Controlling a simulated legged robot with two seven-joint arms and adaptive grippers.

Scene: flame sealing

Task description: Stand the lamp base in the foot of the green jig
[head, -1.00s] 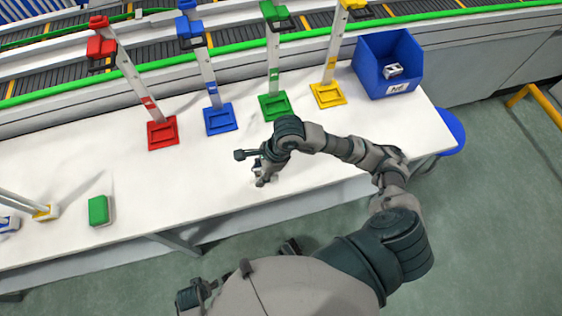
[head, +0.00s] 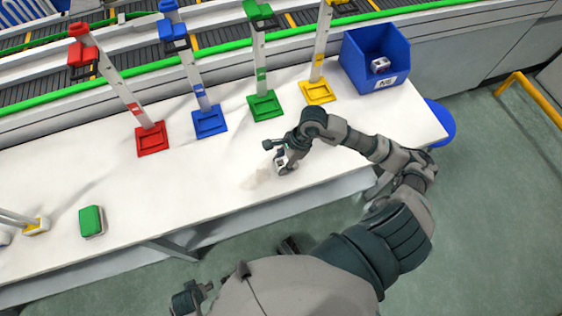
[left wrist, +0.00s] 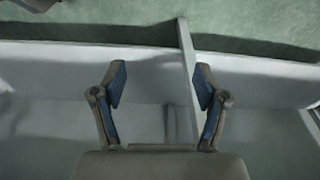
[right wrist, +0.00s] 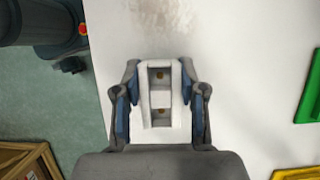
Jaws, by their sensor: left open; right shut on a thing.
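The lamp base is a white piece with two square recesses (right wrist: 161,95); its white side also shows in the head view (head: 280,161). My right gripper (right wrist: 160,92) is shut on its two sides. In the head view the right gripper (head: 283,158) is low over the table, front-right of the green jig's foot; I cannot tell whether the base touches the table. The green jig (head: 265,105) has a flat square foot with a raised rim, empty, and a pale post with a green clamp. My left gripper (left wrist: 160,82) is open and empty below the table's front side.
Red (head: 151,139), blue (head: 209,122) and yellow (head: 316,93) jigs flank the green one. A blue bin (head: 357,72) holding a white piece stands back right. A green block (head: 91,221) lies front left. A brownish smudge (head: 259,178) marks the table.

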